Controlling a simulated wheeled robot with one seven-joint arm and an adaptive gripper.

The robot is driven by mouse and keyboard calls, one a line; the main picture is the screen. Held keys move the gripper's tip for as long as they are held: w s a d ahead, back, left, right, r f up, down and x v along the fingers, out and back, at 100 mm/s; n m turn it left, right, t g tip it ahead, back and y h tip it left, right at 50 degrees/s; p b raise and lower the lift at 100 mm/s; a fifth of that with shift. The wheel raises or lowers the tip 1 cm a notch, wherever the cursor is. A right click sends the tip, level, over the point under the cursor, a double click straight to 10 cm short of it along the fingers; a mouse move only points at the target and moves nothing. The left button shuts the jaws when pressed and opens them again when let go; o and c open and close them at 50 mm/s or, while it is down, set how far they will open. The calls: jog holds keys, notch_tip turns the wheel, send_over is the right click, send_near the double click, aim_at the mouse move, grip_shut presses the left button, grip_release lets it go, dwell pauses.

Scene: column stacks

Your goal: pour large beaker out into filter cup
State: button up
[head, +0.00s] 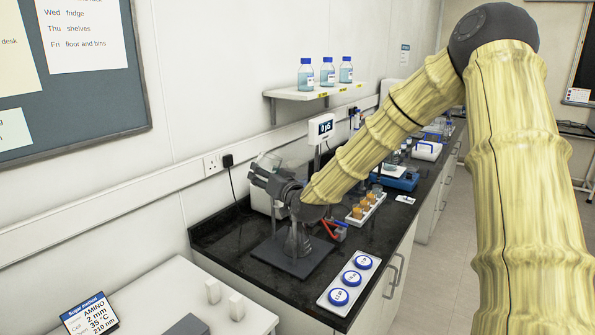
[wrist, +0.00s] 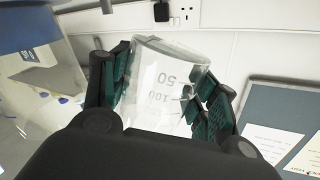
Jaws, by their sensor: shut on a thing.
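My gripper (head: 264,174) is above the black bench, at its back left in the head view. In the wrist view my gripper (wrist: 170,98) is shut on a clear glass beaker (wrist: 163,90), one finger on each side. The beaker shows 50 and 100 marks upside down, and it looks tilted. I cannot make out liquid in it. In the head view a clear conical flask (head: 297,241) stands on a dark plate below my wrist. Its top is hidden by my arm, and I cannot make out the filter cup there. A large clear vessel (wrist: 35,95) is close at left in the wrist view.
A white tray with blue-lidded dishes (head: 338,297) lies at the bench's front. A bottle shelf (head: 315,90) is on the wall above.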

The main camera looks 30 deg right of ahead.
jog(key=shift+a+f, duration=0.2)
jog(key=shift+f, duration=0.3)
jog(key=shift+w+a+f+n+g+b, duration=0.1)
jog(key=shift+a+f+n+b, duration=0.15)
jog(key=shift+n, duration=0.4)
jog(key=shift+a+f+n+g+b, duration=0.1)
jog(key=shift+a+n+b, duration=0.15)
jog(key=shift+n, duration=0.45)
jog(key=shift+w+a+f+n+g+b, duration=0.1)
jog(key=shift+a+f+n+b, duration=0.15)
jog(key=shift+n, duration=0.4)
